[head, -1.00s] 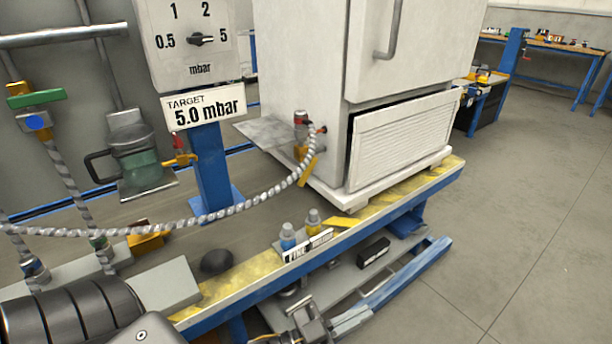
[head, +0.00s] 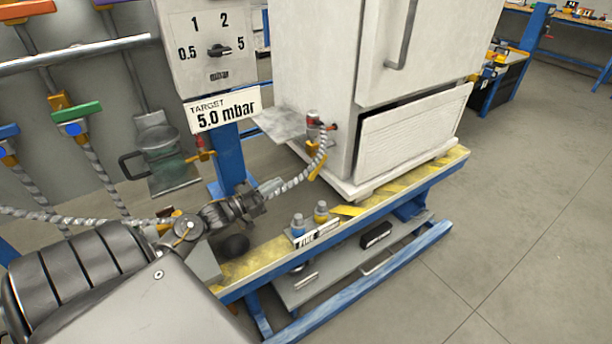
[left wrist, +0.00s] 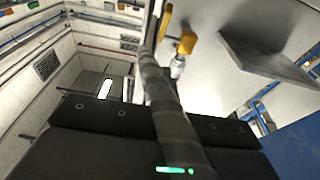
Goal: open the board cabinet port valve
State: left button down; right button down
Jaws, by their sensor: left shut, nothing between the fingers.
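The cabinet (head: 330,80) is white and stands on the bench. Its port valve, with a yellow lever (head: 318,165) below a red-topped fitting (head: 313,120), is on the left side of the cabinet. A braided hose (head: 300,178) runs from the port down left to my left gripper (head: 258,202). That gripper is shut and empty, left of and below the valve, overlapping the hose. In the left wrist view the hose (left wrist: 160,85) crosses in front of the dark fingers, and a yellow lever (left wrist: 166,20) shows beyond them. Contact with the hose is unclear. My right gripper is out of view.
A grey plate (head: 278,125) juts from the cabinet's side near the valve. A gauge box (head: 205,50) with a "5.0 mbar" sign (head: 222,108) stands left. Floor at right is clear.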

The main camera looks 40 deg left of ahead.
pick_arm(q)
send_near(314, 170)
notch_tip(314, 170, up, 4)
jog(key=w, duration=0.3)
jog(key=shift+w+d+f+b, duration=0.15)
jog(key=shift+w+d+f, duration=0.3)
jog(key=shift+w+f, duration=0.25)
jog(key=shift+w+d+f+b, duration=0.15)
jog(key=shift+w+d+f, duration=0.25)
jog(key=shift+w+f, duration=0.25)
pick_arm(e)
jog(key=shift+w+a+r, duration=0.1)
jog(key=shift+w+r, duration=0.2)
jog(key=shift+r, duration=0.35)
pick_arm(q)
jog(key=shift+f, duration=0.1)
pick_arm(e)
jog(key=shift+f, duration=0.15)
